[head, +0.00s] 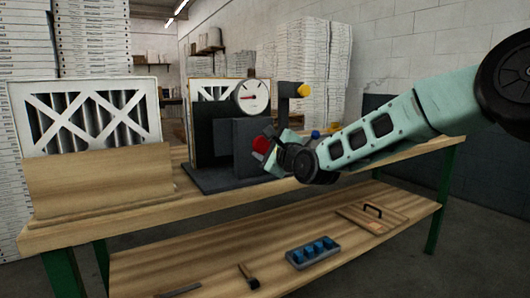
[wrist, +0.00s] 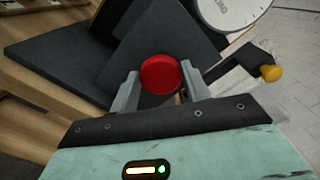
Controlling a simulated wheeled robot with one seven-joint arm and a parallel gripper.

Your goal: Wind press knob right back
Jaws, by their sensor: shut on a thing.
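The press (head: 220,150) is a dark device on the workbench, with a round white gauge (head: 252,97) on top and a red round knob (head: 260,144) on its right side. In the wrist view the red knob (wrist: 160,74) sits between my two grey fingers, in front of a dark plate (wrist: 165,40). My gripper (head: 268,142) reaches in from the right and is shut on the red knob. The knob's rear and its shaft are hidden. A yellow knob (head: 304,90) on a dark arm stands to the right of the gauge; it also shows in the wrist view (wrist: 271,73).
A framed filter (head: 85,115) stands behind a wooden board (head: 100,182) at the bench's left. The lower shelf (head: 215,262) holds a tray of blue pieces (head: 313,252), a hammer-like tool (head: 248,276) and a wooden panel with a handle (head: 372,215). Stacked boxes stand behind.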

